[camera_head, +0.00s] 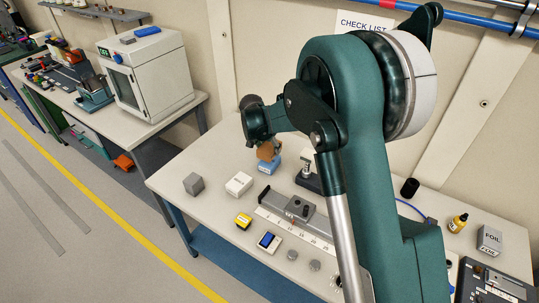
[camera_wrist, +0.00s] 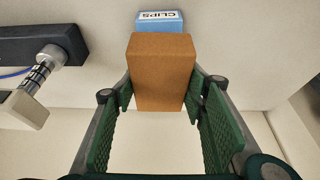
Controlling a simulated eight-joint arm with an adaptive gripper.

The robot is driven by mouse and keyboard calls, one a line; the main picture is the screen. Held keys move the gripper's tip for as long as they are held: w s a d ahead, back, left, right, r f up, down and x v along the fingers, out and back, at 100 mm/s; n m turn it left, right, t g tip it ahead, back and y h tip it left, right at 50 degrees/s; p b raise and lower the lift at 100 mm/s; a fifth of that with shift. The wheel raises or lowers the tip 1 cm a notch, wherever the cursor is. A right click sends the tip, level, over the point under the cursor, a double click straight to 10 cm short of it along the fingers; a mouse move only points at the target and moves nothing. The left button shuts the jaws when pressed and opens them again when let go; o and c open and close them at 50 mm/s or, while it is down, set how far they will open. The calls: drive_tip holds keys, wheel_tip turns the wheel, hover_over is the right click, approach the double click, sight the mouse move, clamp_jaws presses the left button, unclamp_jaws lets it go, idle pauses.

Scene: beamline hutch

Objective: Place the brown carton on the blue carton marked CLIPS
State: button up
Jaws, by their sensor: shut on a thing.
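The brown carton (camera_wrist: 160,72) is between the green finger pads of my gripper (camera_wrist: 161,98) in the wrist view, and my gripper is shut on it. In the head view the brown carton (camera_head: 267,150) shows just under my wrist, partly covered by it. The blue carton marked CLIPS (camera_wrist: 160,18) shows past the far edge of the brown carton in the wrist view, which hides part of it. In the head view the blue carton (camera_head: 264,168) stands on the bench right below the brown one. I cannot tell whether the two cartons touch.
A dark stand with a metal post (camera_head: 308,178) is right of the blue carton. A white carton (camera_head: 238,184) and a grey block (camera_head: 193,184) are to its left. A ruled rail (camera_head: 297,213), a yellow box (camera_head: 243,221) and a blue-screened device (camera_head: 269,242) lie nearer the front.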

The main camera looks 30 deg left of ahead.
drive_tip(key=shift+f, duration=0.2)
drive_tip(key=shift+f, duration=1.75)
drive_tip(key=shift+f, duration=0.2)
drive_tip(key=o, duration=1)
drive_tip(key=shift+o, duration=0.2)
drive_tip(key=shift+r, duration=0.15)
drive_tip(key=shift+v, duration=6.05)
